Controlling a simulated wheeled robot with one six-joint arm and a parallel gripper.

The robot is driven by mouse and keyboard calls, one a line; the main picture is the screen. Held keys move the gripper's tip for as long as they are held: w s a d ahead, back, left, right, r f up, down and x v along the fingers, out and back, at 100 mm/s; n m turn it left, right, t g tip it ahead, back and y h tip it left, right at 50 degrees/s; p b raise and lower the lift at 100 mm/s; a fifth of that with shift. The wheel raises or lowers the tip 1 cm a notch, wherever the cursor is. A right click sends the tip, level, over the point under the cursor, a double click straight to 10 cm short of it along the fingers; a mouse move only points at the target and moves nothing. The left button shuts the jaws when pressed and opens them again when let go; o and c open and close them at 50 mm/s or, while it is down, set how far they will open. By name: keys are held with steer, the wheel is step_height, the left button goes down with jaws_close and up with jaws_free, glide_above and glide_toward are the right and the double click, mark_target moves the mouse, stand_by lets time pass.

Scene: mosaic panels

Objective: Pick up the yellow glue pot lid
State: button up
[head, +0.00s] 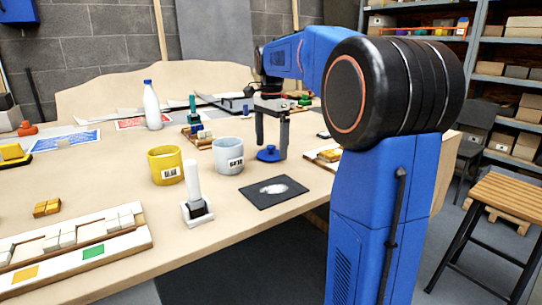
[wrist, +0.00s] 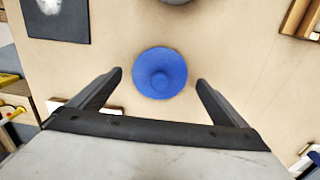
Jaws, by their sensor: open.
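The yellow glue pot (head: 165,168) stands upright on the table in the head view, with a black-and-white label. I cannot make out a yellow lid in either view. A blue round lid with a knob (head: 268,155) lies on the table right of the grey-blue pot (head: 228,158). My gripper (head: 271,143) is open and empty, pointing down above the blue lid. In the wrist view the blue lid (wrist: 160,66) lies between and just beyond the open fingertips of my gripper (wrist: 160,78).
A dark mat with a white patch (head: 275,191) lies in front of the blue lid. A white-handled tool (head: 194,183) stands before the pots. A white bottle (head: 152,106) stands behind. A mosaic tray (head: 110,257) fills the front left. Bare tabletop surrounds the blue lid.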

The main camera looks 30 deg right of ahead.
steer(key=shift+f, duration=0.7)
steer(key=shift+c, duration=0.6)
steer(key=c, duration=1)
